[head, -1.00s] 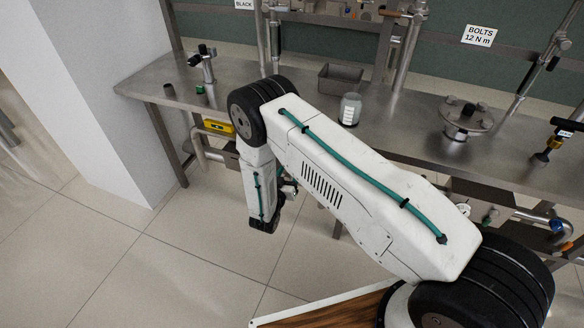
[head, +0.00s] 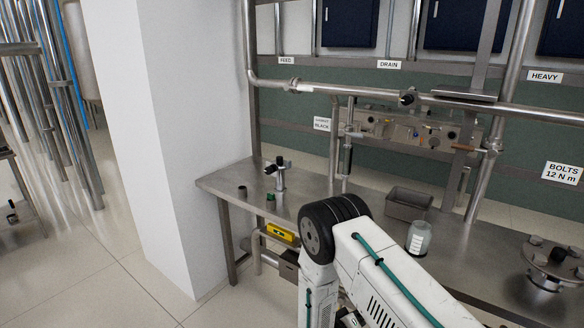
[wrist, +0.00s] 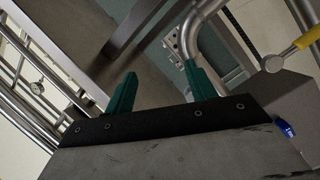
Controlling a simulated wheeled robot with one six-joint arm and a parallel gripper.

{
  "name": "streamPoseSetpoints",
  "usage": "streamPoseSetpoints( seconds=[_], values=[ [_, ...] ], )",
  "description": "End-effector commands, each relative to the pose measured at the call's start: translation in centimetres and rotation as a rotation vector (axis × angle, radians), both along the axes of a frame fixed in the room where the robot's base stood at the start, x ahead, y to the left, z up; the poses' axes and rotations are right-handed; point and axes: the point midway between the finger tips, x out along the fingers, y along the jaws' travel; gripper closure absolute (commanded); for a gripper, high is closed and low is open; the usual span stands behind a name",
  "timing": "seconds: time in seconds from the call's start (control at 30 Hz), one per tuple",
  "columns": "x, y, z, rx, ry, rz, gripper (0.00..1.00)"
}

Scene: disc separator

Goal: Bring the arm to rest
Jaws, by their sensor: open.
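My gripper (wrist: 158,85) shows in the wrist view with its two green fingers spread apart and nothing between them. It is open and empty. In the head view my white arm with black joints rises from the lower edge and bends down in front of the steel bench (head: 232,184). The gripper itself is below the frame there. In the wrist view, pipes and the underside of a steel surface lie beyond the fingers.
On the bench stand a small dark stand (head: 280,175), a steel tray (head: 409,204), a glass jar (head: 419,238) and a flanged steel part (head: 548,266). A white pillar (head: 195,120) stands to the left. Pipes (head: 390,93) run above the bench. Floor is clear at lower left.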

Motion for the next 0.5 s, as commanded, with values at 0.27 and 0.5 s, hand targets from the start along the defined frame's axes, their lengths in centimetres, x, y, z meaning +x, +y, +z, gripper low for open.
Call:
streamPoseSetpoints(
  seconds=[0.27,0.5],
  values=[
    [-5.4,-4.5,11.5,-0.111,0.522,-0.373,0.45],
    [-11.3,-6.3,20.5,0.061,0.883,-0.543,0.45]
  ],
)
